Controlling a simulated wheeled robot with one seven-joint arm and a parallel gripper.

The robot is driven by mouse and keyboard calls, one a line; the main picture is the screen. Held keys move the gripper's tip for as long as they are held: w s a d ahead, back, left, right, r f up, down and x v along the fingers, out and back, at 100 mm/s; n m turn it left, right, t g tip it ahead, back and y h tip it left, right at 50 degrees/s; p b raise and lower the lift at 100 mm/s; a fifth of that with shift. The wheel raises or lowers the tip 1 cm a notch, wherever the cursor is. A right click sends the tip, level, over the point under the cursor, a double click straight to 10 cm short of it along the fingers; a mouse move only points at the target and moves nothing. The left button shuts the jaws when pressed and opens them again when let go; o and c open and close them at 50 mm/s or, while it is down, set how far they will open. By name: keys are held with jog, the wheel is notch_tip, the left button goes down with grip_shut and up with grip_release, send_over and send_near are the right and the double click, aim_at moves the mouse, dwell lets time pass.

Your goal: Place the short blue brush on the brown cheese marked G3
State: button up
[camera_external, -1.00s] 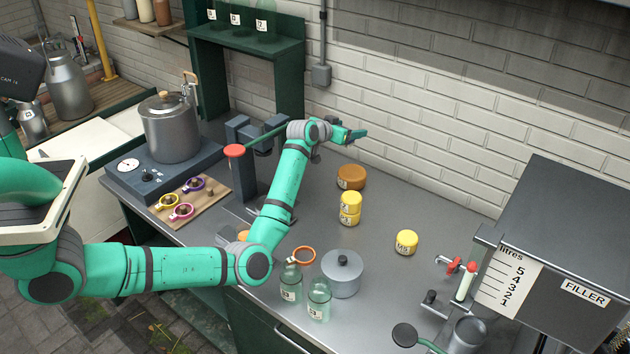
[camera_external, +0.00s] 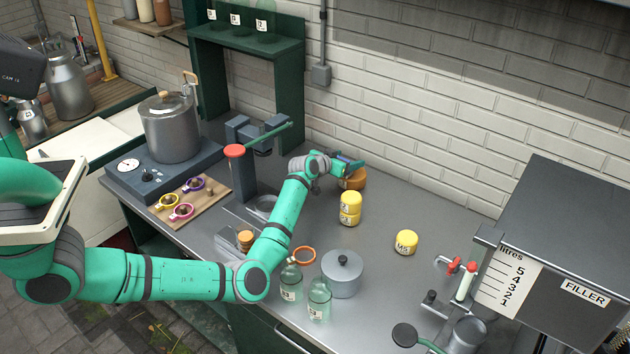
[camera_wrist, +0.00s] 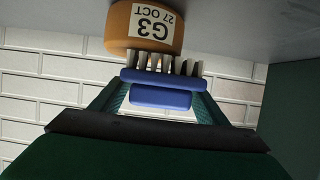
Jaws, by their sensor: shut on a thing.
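The brown cheese marked G3 (camera_external: 353,182) stands on the counter near the back wall. In the wrist view the cheese (camera_wrist: 118,22) appears upside down, with its label reading G3, 27 OCT. The short blue brush (camera_wrist: 160,97) is between my gripper's fingers, its pale bristles towards the cheese. My gripper (camera_wrist: 160,92) is shut on the brush. In the external view my gripper (camera_external: 349,165) is just above the cheese and hides part of its top. The bristles overlap the cheese's edge in the wrist view; I cannot tell whether they touch it.
Two stacked yellow cheeses (camera_external: 350,208) stand close in front of the brown one. Another yellow cheese (camera_external: 406,242) is to the right. A lidded grey pot (camera_external: 342,273) and two glass bottles (camera_external: 319,299) stand near the front edge. The counter right of the brown cheese is clear.

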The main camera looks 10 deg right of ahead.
jog(key=shift+f, duration=0.1)
jog(key=o, duration=1.1)
jog(key=shift+c, duration=0.2)
jog(key=shift+r, duration=0.2)
jog(key=v, duration=0.7)
jog(key=shift+s+a, duration=0.2)
jog(key=shift+a, duration=0.05)
